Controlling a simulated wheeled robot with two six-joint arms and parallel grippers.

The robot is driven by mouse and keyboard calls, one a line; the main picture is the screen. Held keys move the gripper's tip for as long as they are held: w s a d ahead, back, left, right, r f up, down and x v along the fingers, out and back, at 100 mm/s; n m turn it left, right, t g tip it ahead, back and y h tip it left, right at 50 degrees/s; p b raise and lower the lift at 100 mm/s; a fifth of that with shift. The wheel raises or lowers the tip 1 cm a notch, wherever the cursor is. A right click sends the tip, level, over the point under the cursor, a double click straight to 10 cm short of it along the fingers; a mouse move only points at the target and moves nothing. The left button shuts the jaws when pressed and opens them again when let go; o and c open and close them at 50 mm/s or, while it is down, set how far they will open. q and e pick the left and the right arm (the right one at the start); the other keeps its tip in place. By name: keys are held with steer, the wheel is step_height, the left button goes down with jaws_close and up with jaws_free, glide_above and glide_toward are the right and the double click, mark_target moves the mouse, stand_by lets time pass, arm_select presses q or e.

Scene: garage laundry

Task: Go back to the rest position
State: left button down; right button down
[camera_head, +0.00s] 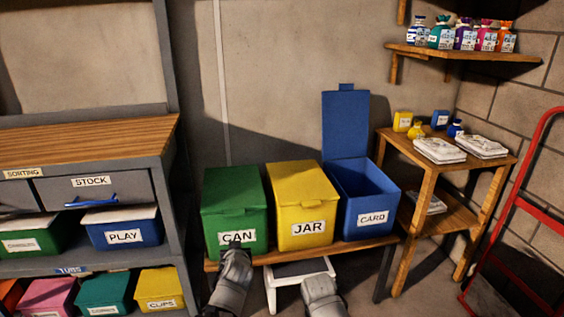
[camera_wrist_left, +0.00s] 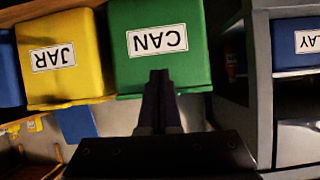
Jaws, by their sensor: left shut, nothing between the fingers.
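My left gripper (camera_head: 236,243) is in front of the green CAN bin (camera_head: 236,205), near its label. In the left wrist view its dark fingers (camera_wrist_left: 160,78) are together and empty, overlapping the lower edge of the green CAN bin (camera_wrist_left: 160,45), which appears upside down there. I cannot tell whether they touch the bin. Part of my right arm shows at the bottom centre of the head view, but its fingers are not visible.
A closed yellow JAR bin (camera_head: 303,208) and a blue CARD bin (camera_head: 368,200) with raised lid stand beside the CAN bin on a low bench (camera_head: 262,259). A white stool (camera_head: 300,268) is below. A grey shelf unit (camera_head: 172,200) stands left, a wooden side table (camera_head: 425,175) right.

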arm_select(q)
steer(key=s+d+f+m+g+h, duration=0.1)
steer(key=s+d+f+m+g, duration=0.1)
steer(key=s+d+f+g, duration=0.4)
steer(key=s+d+f+m+g, duration=0.1)
steer(key=s+d+m+g, duration=0.15)
steer(key=s, duration=0.65)
steer(key=s+d+f+m+g+h, duration=0.1)
steer(key=s+d+f+m+g, duration=0.1)
steer(key=s+d+f+g, duration=0.4)
step_height(320, 180, up, 40)
steer(key=a+t+p, duration=0.1)
steer(key=t+p, duration=0.1)
steer(key=p, duration=3.6)
steer(key=shift+s+f, duration=0.2)
steer(key=shift+s, duration=0.1)
